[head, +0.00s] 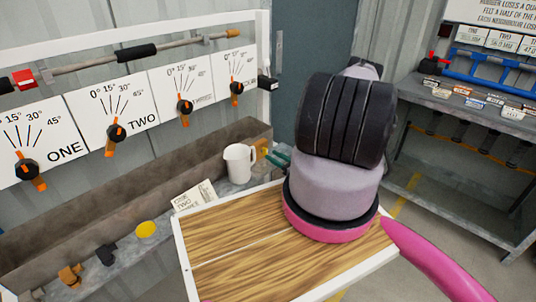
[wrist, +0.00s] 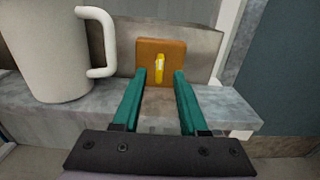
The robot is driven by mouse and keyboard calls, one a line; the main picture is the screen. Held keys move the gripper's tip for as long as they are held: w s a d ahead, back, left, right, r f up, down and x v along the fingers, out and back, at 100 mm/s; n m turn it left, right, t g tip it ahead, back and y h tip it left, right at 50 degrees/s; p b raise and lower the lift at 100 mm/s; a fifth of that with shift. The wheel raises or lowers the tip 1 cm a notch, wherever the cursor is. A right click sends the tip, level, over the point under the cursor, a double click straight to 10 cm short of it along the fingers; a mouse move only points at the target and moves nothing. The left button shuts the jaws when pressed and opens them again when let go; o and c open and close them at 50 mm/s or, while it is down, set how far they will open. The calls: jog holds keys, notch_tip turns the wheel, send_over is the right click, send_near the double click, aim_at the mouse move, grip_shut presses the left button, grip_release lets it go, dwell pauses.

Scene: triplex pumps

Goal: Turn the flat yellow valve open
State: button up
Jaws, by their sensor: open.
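A yellow handle (wrist: 159,69) stands roughly upright on the face of a square orange-brown block (wrist: 174,48) in the wrist view. In the head view a small yellow-orange part (head: 263,146) shows just beyond my gripper (head: 275,157). In the wrist view the two teal fingers of my gripper (wrist: 160,77) are apart, one on each side of the handle in the picture. They look empty; I cannot tell whether they touch the handle. A flat round yellow piece (head: 146,229) sits farther left on the trough's front ledge.
A white mug (head: 239,163) stands close left of my gripper, also in the wrist view (wrist: 50,50). A wooden-topped table (head: 240,265) is below my arm. The grey trough (head: 130,190) runs along the wall under dial panels with orange pointers (head: 116,132).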

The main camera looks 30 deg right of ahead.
aim_at(265, 152)
jog(key=shift+x, duration=1.85)
grip_shut()
